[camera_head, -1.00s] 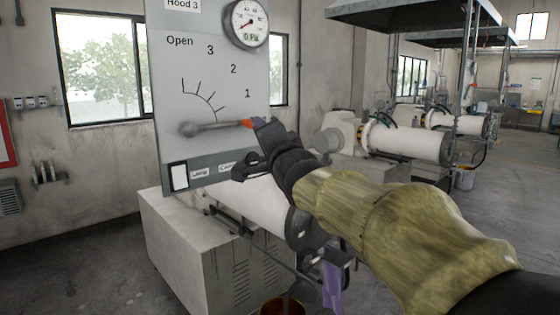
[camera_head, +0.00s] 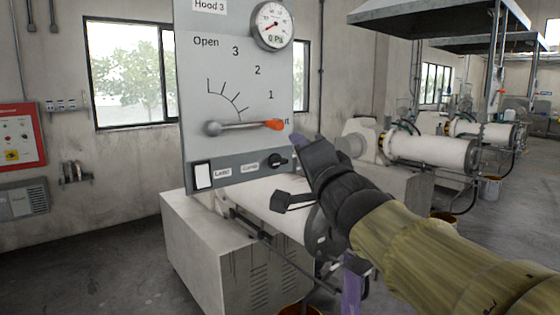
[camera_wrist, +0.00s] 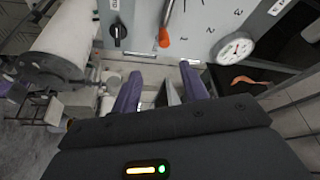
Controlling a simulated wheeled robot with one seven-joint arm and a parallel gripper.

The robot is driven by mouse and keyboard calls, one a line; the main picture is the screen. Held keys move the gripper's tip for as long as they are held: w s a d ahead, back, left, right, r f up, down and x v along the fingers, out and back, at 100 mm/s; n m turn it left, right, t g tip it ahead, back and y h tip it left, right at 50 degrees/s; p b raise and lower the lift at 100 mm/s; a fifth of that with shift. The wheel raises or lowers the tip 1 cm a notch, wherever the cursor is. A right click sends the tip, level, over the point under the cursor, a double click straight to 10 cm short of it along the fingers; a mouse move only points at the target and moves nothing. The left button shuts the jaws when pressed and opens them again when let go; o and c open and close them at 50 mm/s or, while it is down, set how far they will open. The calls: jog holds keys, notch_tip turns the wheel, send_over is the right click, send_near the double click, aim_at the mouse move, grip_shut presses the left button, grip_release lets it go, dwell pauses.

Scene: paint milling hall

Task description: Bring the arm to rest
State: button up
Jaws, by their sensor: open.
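My gripper (camera_head: 296,178) is open and empty, just below and to the right of the lever's orange tip. In the wrist view its two purple fingers (camera_wrist: 162,90) stand apart with nothing between them. The lever (camera_head: 240,126) on the grey Hood 3 panel (camera_head: 205,90) lies nearly level, its orange tip (camera_head: 273,124) pointing right at a label partly cut off, ending in "ut", below mark 1. In the wrist view the orange tip (camera_wrist: 164,38) is beyond the fingers and apart from them.
A round gauge (camera_head: 272,26) sits at the panel's upper right, and a black knob (camera_head: 278,161) at its lower right. A white mill cylinder and its grey cabinet (camera_head: 225,250) stand below the panel. More mills (camera_head: 430,152) stand at right. Open floor (camera_head: 90,240) lies at left.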

jog(key=s+d+f+n+g+h, duration=0.1)
jog(key=d+f+n+g+h, duration=0.2)
jog(key=f, duration=1.1)
jog(key=d+f+n+g+h, duration=0.1)
jog(key=d+f+g, duration=0.3)
jog(key=f, duration=1)
jog(key=s+f+n+g, duration=0.6)
jog(key=s+f+g, duration=0.3)
jog(key=s+f, duration=0.6)
notch_tip(320, 180, down, 2)
jog(key=shift+s+a+f+g, duration=0.2)
jog(key=shift+s+a+g, duration=0.05)
jog(key=shift+s+g, duration=0.05)
jog(key=shift+c, duration=1.1)
